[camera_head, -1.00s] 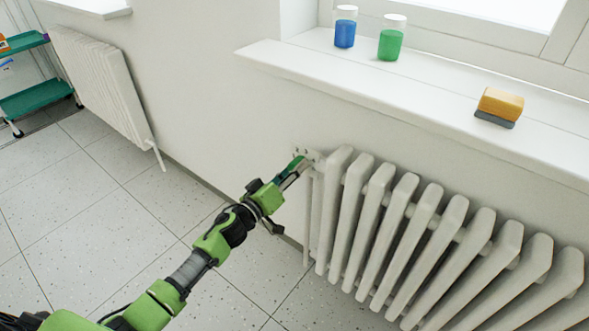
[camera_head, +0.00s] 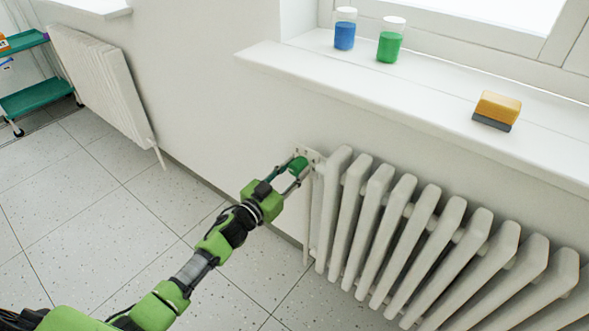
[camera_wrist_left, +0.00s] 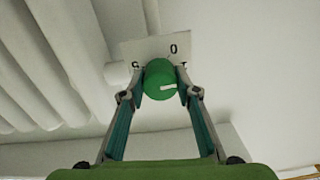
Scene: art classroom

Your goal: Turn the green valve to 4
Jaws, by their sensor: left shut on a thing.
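The green valve (camera_head: 299,165) is a round knob at the left end of the near radiator, by the wall. My left gripper (camera_head: 294,168) has one finger on each side of the knob. In the wrist view my left gripper (camera_wrist_left: 160,86) is shut on the knob. My right gripper is not in view.
The white ribbed radiator (camera_head: 430,240) stands right of the valve. Above it, the window sill (camera_head: 420,100) holds a blue jar (camera_head: 345,35), a green jar (camera_head: 390,45) and a sponge (camera_head: 498,106). Floor at left is clear up to a green cart (camera_head: 35,98).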

